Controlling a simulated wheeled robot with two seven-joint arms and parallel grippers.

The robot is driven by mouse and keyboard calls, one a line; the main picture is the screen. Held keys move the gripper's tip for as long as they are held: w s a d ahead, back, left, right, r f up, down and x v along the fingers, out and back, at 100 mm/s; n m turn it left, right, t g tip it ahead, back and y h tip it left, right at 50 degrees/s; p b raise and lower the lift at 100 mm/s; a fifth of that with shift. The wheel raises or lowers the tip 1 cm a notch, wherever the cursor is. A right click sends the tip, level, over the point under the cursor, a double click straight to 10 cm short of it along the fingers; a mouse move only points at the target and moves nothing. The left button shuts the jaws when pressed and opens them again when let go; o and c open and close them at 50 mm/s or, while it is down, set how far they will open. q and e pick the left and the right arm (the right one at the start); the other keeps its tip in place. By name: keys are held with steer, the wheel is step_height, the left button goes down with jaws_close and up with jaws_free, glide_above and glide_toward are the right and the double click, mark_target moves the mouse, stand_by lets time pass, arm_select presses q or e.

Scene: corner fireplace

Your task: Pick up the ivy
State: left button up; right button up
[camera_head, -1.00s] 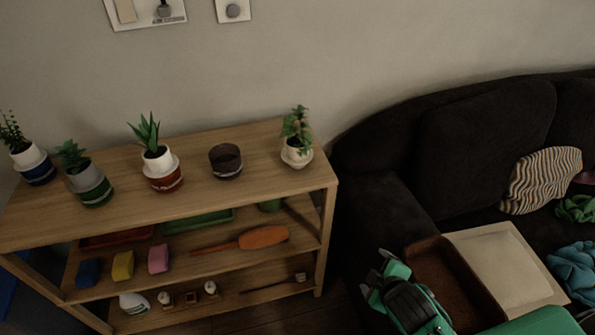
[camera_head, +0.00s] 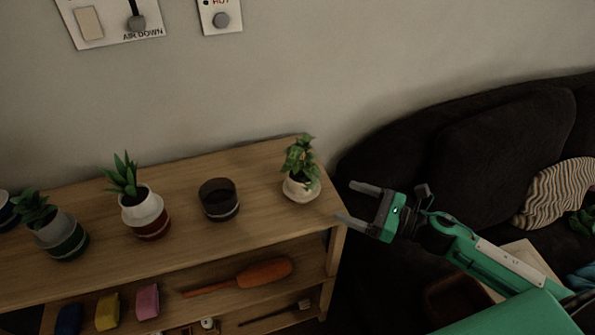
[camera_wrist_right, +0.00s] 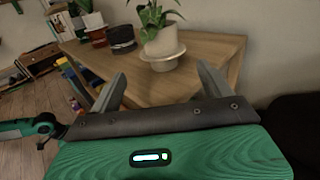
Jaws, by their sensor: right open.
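The ivy (camera_head: 300,160) is a leafy green plant in a small round white pot, upright at the right end of the wooden shelf's top. My right gripper (camera_head: 352,203) is open and empty, just right of the pot and apart from it, its fingers pointing left toward it. In the right wrist view the ivy's white pot (camera_wrist_right: 161,42) stands on a saucer ahead, between and beyond the two open fingers (camera_wrist_right: 160,85). The ivy's top is cut off there. My left gripper is not in view.
The wooden shelf (camera_head: 255,225) also holds an empty dark pot (camera_head: 218,200), a spiky plant in a white and red pot (camera_head: 143,212) and a plant in a grey and green pot (camera_head: 60,237). A dark sofa (camera_head: 450,150) stands at right. The wall is behind.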

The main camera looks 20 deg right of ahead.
mark_target(314, 187)
steer(key=shift+w+a+r, duration=0.25)
steer(key=shift+w+a, duration=0.1)
steer(key=shift+a, duration=0.3)
steer(key=p+x, duration=0.1)
steer(key=x, duration=0.4)
steer(key=shift+d+p, duration=0.15)
steer(key=shift+p, duration=0.15)
steer(key=shift+x, duration=1)
steer(key=p+x, duration=0.1)
steer(key=x, duration=0.3)
steer(key=shift+w+f+p, duration=0.2)
steer(key=shift+w+p, duration=0.1)
steer(key=shift+p, duration=0.1)
steer(key=shift+w+a+f, duration=0.1)
steer(key=shift+w+a, duration=0.15)
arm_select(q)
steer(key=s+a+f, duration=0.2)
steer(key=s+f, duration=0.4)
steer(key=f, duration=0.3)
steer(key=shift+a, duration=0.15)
arm_select(e)
steer(key=c, duration=0.8)
